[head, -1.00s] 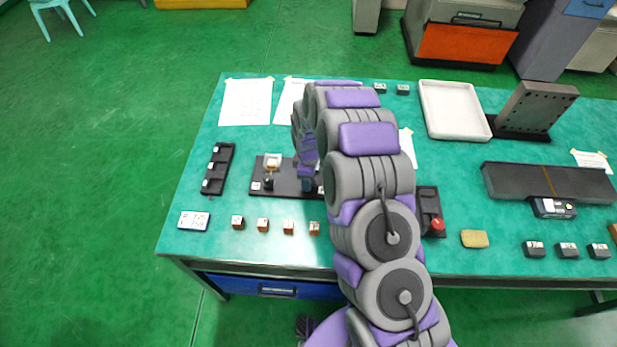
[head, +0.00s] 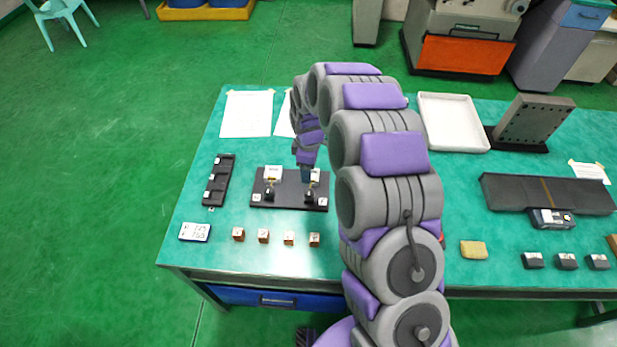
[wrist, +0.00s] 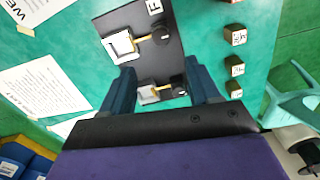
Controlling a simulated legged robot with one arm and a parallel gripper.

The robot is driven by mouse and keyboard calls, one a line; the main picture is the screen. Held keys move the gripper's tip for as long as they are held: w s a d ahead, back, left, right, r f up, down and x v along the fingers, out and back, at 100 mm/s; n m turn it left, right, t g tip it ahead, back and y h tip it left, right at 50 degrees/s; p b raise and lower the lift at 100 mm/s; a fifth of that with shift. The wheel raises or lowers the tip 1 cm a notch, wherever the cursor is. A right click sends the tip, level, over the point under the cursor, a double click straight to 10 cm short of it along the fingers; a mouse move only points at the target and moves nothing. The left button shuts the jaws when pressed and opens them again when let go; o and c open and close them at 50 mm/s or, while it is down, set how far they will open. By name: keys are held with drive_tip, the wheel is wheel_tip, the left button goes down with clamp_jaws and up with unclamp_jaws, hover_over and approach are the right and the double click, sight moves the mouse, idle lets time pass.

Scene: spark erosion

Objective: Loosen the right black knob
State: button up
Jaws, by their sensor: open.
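A black fixture plate (head: 288,204) lies on the green table and carries two black knobs on brass stems, each beside a white block. The left black knob (head: 269,195) is at the plate's left; it also shows in the wrist view (wrist: 161,38). The right black knob (head: 309,195) is near the plate's right end. In the wrist view the right knob (wrist: 178,85) shows between the two fingers, nearer the right one. My gripper (wrist: 163,78) is open and empty, above the plate's right part. Contact with the knob cannot be seen.
Several small copper-coloured blocks (head: 264,236) stand in front of the plate. A black tray (head: 218,180) and a small display (head: 195,232) lie to the left. Paper sheets (head: 246,114) lie behind. My arm hides the table right of the plate.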

drive_tip(key=shift+r, duration=2.65)
drive_tip(key=shift+r, duration=0.1)
